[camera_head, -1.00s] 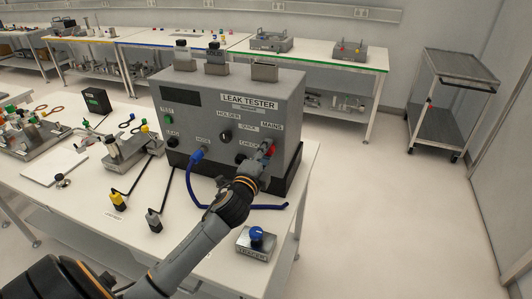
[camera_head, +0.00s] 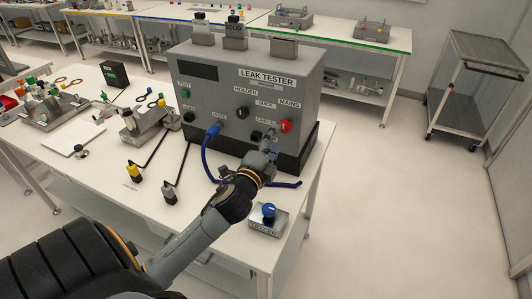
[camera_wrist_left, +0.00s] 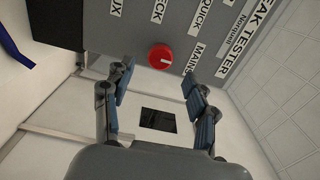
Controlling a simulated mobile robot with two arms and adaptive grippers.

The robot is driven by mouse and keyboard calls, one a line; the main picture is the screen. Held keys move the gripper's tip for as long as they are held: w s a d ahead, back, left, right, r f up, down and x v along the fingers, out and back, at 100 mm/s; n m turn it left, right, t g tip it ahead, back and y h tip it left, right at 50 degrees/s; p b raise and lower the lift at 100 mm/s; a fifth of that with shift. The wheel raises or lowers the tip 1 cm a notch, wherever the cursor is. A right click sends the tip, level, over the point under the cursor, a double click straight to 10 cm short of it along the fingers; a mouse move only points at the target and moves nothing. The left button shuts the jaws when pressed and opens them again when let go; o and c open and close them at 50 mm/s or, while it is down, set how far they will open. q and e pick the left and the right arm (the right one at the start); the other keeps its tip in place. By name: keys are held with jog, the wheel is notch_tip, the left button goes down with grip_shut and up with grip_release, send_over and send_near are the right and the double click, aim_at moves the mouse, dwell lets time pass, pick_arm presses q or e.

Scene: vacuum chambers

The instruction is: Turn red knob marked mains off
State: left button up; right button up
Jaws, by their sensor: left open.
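The red knob (camera_head: 285,126) sits at the right of the grey leak tester's front panel (camera_head: 225,105), below the MAINS label. In the left wrist view the round red knob (camera_wrist_left: 160,56) shows whole, with a pale mark on its face. My left gripper (camera_head: 270,143) is open and empty, just below and left of the knob in the head view. In the left wrist view its two fingers (camera_wrist_left: 156,84) stand apart on either side, with the knob beyond and between them, not gripped. My right gripper is in neither view.
A blue hose (camera_head: 208,150) runs from the panel and curls on the table behind my left arm. A small box with a blue knob (camera_head: 268,213) stands at the table's right front. A grey cart (camera_head: 475,90) stands on the open floor at right.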

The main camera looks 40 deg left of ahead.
pick_arm(q)
jog(key=v, duration=0.6)
jog(key=shift+s, duration=0.1)
dwell(0.4)
